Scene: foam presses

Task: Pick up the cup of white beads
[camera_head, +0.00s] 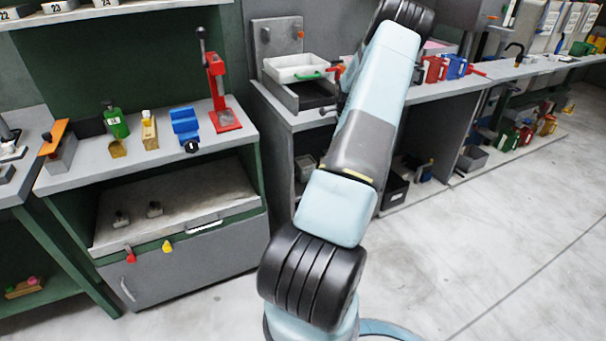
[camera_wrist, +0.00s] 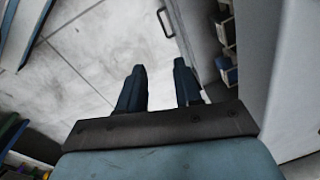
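I cannot make out white beads in any cup. In the head view, a red cup (camera_head: 433,69) and a blue cup (camera_head: 455,67) stand on the right-hand counter; their contents are too small to tell. In the head view my arm hides the gripper and part of the counter.
A red press (camera_head: 219,95), a blue block-like thing (camera_head: 185,125) and a green container (camera_head: 116,123) stand on the left bench (camera_head: 80,175). A white tray (camera_head: 296,68) sits on the middle counter. The floor (camera_head: 500,250) at right is clear. The wrist view shows a cabinet handle (camera_wrist: 165,22).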

